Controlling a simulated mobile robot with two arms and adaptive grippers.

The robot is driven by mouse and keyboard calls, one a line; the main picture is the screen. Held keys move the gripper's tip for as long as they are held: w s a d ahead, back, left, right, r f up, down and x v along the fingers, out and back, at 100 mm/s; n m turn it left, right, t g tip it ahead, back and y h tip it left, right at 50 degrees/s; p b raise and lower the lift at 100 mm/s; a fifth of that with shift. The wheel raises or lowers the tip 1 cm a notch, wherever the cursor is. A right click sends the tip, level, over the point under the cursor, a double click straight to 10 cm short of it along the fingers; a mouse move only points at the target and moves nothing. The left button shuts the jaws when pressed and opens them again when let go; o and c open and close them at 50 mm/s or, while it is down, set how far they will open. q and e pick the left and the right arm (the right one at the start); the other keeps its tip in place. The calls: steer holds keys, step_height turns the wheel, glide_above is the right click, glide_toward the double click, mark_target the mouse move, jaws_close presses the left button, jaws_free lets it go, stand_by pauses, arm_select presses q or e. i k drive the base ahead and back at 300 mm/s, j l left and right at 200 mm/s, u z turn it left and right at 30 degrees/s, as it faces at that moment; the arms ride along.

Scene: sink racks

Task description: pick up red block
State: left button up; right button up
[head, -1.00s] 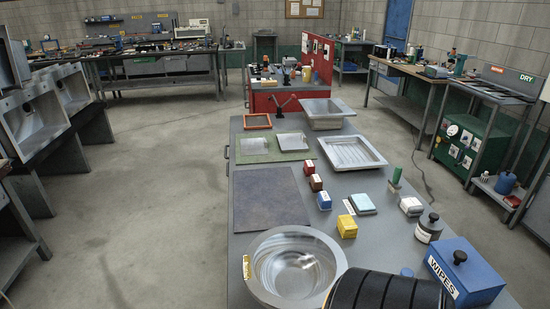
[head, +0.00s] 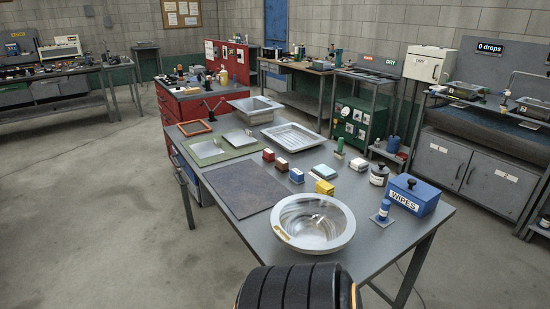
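A small red block (head: 268,154) with a white label stands on the grey worktable (head: 385,240), at the far end of a short row of blocks. A brown-red block (head: 281,164) is just in front of it, then a blue block (head: 297,175) and a yellow block (head: 324,188). Nothing covers the red block. Neither my left nor my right gripper shows in the head view.
A dark mat (head: 243,187) lies left of the blocks, and a round metal bowl (head: 313,223) stands in front. A metal tray (head: 293,138) is behind the blocks. A blue WIPES box (head: 411,195) stands at the right. Open floor (head: 90,210) lies left of the table.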

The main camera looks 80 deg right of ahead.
mark_target(269, 156)
steer(key=i+l+z, duration=0.1)
steer(key=i+z, duration=0.15)
steer(key=z, duration=0.15)
steer(key=i+z, duration=0.25)
steer(key=z, duration=0.15)
steer(key=i+j+z, duration=0.1)
steer(key=i+z, duration=0.25)
steer(key=i+j+z, duration=0.15)
steer(key=z, duration=0.25)
